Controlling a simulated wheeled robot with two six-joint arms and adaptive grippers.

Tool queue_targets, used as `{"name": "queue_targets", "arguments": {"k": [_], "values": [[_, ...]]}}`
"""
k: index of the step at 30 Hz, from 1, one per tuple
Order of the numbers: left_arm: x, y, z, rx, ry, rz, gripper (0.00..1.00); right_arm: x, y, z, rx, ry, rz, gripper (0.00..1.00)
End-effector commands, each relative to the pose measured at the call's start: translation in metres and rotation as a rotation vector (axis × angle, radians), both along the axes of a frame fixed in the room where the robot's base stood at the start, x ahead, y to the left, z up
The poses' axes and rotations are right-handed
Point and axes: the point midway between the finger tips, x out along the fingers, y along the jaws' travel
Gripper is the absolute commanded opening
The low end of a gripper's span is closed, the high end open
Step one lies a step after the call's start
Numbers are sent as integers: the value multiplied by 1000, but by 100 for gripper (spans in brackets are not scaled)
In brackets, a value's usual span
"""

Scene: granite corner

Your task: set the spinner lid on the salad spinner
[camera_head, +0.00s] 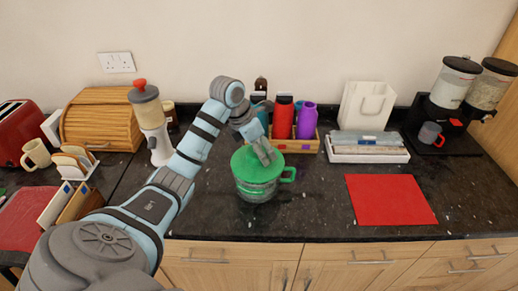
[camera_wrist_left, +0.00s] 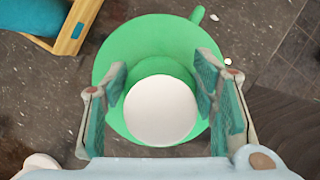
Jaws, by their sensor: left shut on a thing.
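The green spinner lid (camera_head: 245,166) lies over the top of the salad spinner (camera_head: 257,192), a see-through bowl with a green side handle (camera_head: 289,174). The lid looks level and roughly centred; I cannot tell whether it rests fully on the rim. My left gripper (camera_head: 264,153) points down onto the lid's top and is shut on its knob. In the left wrist view, the lid (camera_wrist_left: 112,62) fills the middle, its white-topped knob (camera_wrist_left: 161,108) between the two fingers. The lid hides most of the bowl there. My right gripper is not in view.
Behind the spinner, a wooden box (camera_head: 300,146) holds a red bottle (camera_head: 283,117) and a purple one (camera_head: 307,120). A white tray (camera_head: 368,154) and a red mat (camera_head: 390,200) lie to the right. Dark counter is clear between spinner and mat.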

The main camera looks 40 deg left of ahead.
Motion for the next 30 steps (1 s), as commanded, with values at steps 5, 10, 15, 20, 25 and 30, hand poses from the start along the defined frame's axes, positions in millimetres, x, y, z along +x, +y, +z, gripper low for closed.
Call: {"name": "queue_targets", "arguments": {"k": [5,10,15,20,25,30], "values": [[0,0,0,0,0,0,14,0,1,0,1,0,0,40],[0,0,-2,0,0,0,14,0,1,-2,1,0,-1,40],[0,0,-6,0,0,0,14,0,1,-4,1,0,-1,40],[0,0,-9,0,0,0,14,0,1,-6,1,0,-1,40],[0,0,-13,0,0,0,14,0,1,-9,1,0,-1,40],[0,0,-12,0,0,0,61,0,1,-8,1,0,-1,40]]}}
